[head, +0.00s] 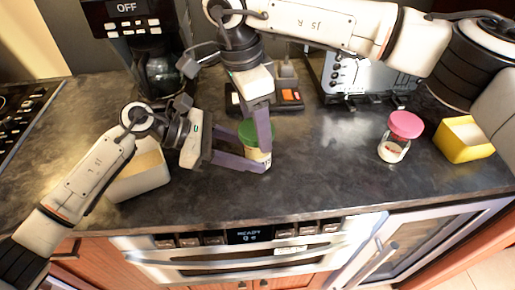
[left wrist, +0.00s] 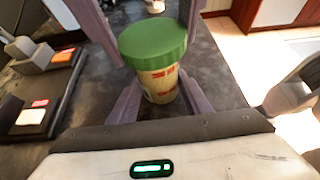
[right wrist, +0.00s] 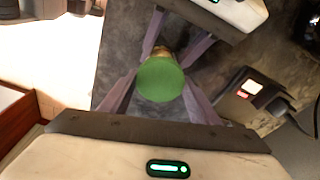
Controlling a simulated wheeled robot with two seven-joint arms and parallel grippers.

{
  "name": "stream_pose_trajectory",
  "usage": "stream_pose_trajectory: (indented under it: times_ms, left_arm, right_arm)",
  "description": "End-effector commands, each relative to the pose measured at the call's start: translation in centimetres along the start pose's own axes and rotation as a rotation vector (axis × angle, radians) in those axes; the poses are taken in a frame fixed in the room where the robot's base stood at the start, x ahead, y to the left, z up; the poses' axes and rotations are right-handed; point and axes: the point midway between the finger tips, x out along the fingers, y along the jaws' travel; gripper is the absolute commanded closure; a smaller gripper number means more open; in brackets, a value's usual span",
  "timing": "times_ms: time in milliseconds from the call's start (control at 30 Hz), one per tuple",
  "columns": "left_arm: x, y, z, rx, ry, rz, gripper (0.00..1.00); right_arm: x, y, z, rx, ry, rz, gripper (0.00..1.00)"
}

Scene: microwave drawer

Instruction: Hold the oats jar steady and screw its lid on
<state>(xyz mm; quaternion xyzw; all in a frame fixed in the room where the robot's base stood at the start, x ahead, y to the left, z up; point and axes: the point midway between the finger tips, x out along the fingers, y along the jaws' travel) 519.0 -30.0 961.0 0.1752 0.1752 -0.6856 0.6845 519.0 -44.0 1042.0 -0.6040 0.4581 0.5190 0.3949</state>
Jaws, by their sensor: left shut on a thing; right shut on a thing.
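The oats jar (head: 258,155) is a pale jar with red markings, standing on the dark counter. Its green lid (head: 248,134) sits on top and looks level; the lid also shows in the left wrist view (left wrist: 153,42) and the right wrist view (right wrist: 160,79). How tightly the lid sits cannot be told. My left gripper (head: 250,160) is shut on the jar body (left wrist: 160,86), low, from the left. My right gripper (head: 260,132) reaches down from above and is shut on the green lid, with one finger on each side in the right wrist view.
A beige bin (head: 140,178) stands left, close to my left arm. A jar with a pink lid (head: 405,124) and a yellow container (head: 463,140) stand right. Behind are a coffee maker (head: 160,75) and a dark tray (head: 290,97). The counter's front edge is near, above the microwave drawer (head: 250,260).

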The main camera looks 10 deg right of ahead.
Motion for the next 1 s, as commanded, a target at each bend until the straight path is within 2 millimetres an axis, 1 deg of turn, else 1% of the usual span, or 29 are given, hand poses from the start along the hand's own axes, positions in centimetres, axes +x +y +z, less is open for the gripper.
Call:
stream_pose_trajectory:
  times_ms: [33, 167, 200, 267, 667, 1000]
  left_arm:
    - [-0.2, 0.2, 0.2, -0.001, -0.005, 0.007, 0.96]
    - [-0.2, 0.2, 0.2, -0.001, -0.005, 0.007, 0.96]
    - [-0.2, 0.2, 0.2, -0.001, -0.006, 0.007, 0.96]
    - [-0.2, 0.2, 0.2, -0.001, -0.005, 0.007, 0.96]
    - [-0.1, 0.1, 0.1, 0.000, -0.003, 0.003, 0.96]
    - [0.0, 0.1, 0.1, 0.000, -0.002, 0.002, 0.96]
  right_arm:
    - [0.3, 0.2, 0.0, 0.005, 0.001, 0.009, 0.71]
    - [0.3, 0.2, 0.1, 0.003, 0.001, 0.009, 0.71]
    - [0.3, 0.2, 0.1, 0.002, 0.001, 0.009, 0.39]
    - [0.2, 0.2, 0.1, 0.002, 0.001, 0.008, 0.30]
    - [-0.3, 0.0, 0.0, 0.002, 0.000, 0.002, 0.30]
    - [-2.8, 0.0, -0.4, 0.001, -0.001, 0.001, 0.30]
